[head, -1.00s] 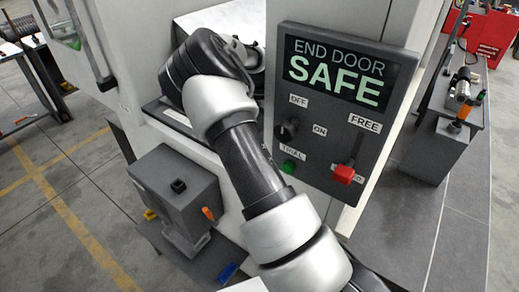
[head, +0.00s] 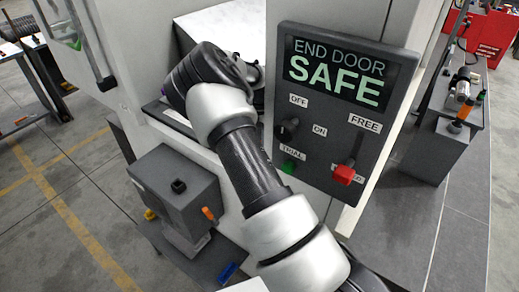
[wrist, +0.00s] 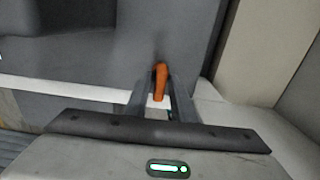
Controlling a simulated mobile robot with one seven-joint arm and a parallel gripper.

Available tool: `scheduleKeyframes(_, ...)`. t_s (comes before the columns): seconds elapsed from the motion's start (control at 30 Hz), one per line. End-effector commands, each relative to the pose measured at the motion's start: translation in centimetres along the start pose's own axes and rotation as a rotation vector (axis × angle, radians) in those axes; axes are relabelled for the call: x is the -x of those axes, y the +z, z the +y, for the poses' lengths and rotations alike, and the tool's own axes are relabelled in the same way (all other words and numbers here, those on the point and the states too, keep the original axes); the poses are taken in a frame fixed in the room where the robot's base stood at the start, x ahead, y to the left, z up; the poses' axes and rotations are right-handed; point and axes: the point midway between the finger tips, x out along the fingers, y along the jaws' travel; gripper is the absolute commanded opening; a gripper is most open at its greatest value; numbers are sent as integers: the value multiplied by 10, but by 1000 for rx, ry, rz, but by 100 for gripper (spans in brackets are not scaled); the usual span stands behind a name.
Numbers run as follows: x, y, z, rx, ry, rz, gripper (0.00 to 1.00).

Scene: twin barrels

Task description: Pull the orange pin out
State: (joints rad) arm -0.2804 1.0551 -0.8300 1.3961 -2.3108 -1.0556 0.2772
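In the wrist view an orange pin (wrist: 160,82) stands out between the two grey fingers of my gripper (wrist: 160,88), against a dark grey surface. A small white patch shows just below the pin. The fingers lie close on either side of it; I cannot tell whether they touch it. In the head view my gripper is hidden behind my arm and the control panel. That view shows an orange handle (head: 208,213) on a grey box and another orange piece (head: 465,112) on the right bench; I cannot tell which, if either, is the pin between my fingers.
The grey box (head: 172,200) sits lower left. Open floor lies at the far left.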

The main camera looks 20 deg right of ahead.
Motion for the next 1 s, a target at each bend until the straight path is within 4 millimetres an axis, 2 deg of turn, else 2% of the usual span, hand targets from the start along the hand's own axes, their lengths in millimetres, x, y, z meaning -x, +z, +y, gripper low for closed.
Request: scheduleKeyframes(1.0,10,0,0,0,-1,0,0)
